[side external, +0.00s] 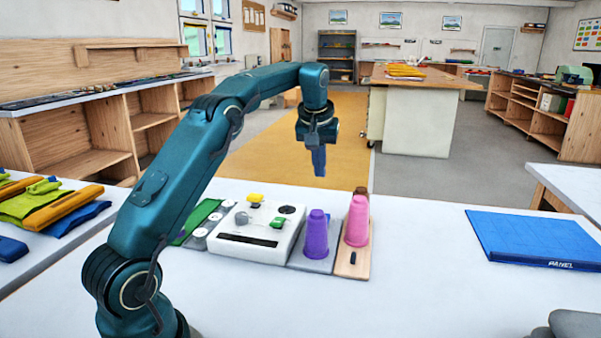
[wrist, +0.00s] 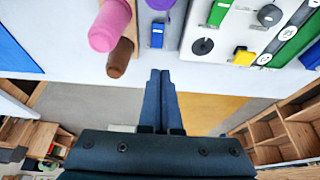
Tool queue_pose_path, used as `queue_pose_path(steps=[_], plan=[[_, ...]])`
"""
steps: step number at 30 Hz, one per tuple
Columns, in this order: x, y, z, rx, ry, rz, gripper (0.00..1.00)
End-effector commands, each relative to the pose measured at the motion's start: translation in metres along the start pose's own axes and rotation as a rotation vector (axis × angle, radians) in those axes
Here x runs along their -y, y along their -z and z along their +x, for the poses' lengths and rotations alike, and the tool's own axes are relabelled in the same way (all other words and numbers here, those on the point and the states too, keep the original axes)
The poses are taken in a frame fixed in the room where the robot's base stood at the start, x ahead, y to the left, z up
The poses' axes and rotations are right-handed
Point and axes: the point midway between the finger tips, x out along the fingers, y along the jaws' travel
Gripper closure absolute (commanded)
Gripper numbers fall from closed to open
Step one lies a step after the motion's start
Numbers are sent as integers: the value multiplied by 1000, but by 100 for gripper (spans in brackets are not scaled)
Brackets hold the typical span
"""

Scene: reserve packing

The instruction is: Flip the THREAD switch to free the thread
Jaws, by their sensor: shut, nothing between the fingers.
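A white control box (side external: 255,231) stands on the table with a yellow switch (side external: 255,198), a green switch (side external: 278,223) and dark round parts. It also shows in the wrist view (wrist: 228,42). I cannot read a THREAD label on any switch. A purple spool-like cone (side external: 317,235) stands on a grey plate beside the box. A pink cone (side external: 357,222) stands on a wooden plate with a small dark piece (side external: 356,262) in front. A blue piece (wrist: 157,36) shows near the purple cone in the wrist view. My gripper (side external: 319,172) is shut, empty and raised above and behind these things, touching none.
A brown object (side external: 361,191) stands behind the pink cone. A blue panel (side external: 535,238) lies at the right of the table. Folded coloured cloths (side external: 50,205) lie on the left. The table between the pink cone and the blue panel is clear.

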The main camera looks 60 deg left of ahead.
Motion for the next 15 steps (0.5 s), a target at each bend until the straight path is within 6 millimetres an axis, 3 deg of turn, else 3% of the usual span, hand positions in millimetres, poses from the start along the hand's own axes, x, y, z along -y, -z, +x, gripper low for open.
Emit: queue_pose_path(steps=[5, 15], plan=[[0, 0, 15, 3, 1, 0, 100], [1, -1, 83, 6, 2, -1, 100]])
